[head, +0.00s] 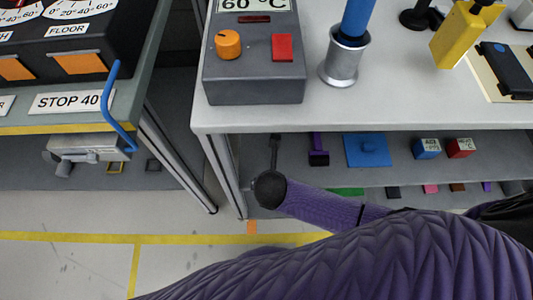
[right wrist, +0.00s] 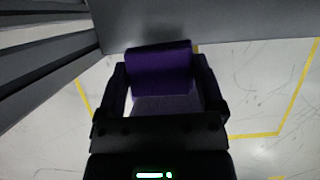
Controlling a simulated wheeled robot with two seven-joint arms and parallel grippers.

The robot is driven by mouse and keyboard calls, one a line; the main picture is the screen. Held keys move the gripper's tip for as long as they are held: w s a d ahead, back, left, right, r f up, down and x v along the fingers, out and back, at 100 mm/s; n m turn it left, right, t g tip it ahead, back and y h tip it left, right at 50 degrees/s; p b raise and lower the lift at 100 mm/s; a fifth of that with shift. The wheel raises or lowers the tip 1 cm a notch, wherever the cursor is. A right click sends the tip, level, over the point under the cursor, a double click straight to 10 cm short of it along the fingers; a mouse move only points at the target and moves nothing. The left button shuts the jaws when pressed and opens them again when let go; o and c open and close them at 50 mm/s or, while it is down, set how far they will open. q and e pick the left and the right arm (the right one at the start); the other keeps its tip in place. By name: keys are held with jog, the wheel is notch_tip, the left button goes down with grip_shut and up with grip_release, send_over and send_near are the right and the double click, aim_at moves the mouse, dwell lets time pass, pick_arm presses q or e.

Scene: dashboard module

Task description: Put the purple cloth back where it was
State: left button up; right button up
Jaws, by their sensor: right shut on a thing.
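The purple cloth (right wrist: 160,72) shows in the right wrist view as a dark purple piece between the two fingers of my right gripper (right wrist: 162,88). The gripper is shut on it and holds it above the floor, near a grey surface. In the head view my purple right arm reaches from the lower right toward the lower shelf (head: 235,152); I cannot make out the cloth or the fingertips there. The place where the cloth was cannot be told from these frames. My left gripper is not in view.
The lower shelf holds a purple-and-black item (head: 318,149), a blue block (head: 367,150) and small blue (head: 426,148) and red (head: 460,147) boxes. A table leg (head: 222,172) stands left of my arm. Yellow-lined floor (head: 75,262) is clear at the lower left.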

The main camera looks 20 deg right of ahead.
jog(key=b, duration=0.4)
send_over(268, 156)
jog(key=s, duration=0.1)
jog(key=shift+a+f, duration=0.1)
jog(key=shift+f, duration=0.15)
notch_tip(268, 156, down, 4)
jog(key=b, duration=0.3)
jog(key=shift+r, duration=0.3)
jog(key=shift+c, duration=0.6)
jog(key=shift+r, duration=0.15)
jog(key=o, duration=1.2)
jog(key=shift+c, duration=0.2)
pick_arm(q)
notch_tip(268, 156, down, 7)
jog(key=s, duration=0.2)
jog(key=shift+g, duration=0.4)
pick_arm(e)
jog(key=p+v, duration=0.6)
jog(key=v, duration=0.1)
jog(key=shift+w+r, duration=0.15)
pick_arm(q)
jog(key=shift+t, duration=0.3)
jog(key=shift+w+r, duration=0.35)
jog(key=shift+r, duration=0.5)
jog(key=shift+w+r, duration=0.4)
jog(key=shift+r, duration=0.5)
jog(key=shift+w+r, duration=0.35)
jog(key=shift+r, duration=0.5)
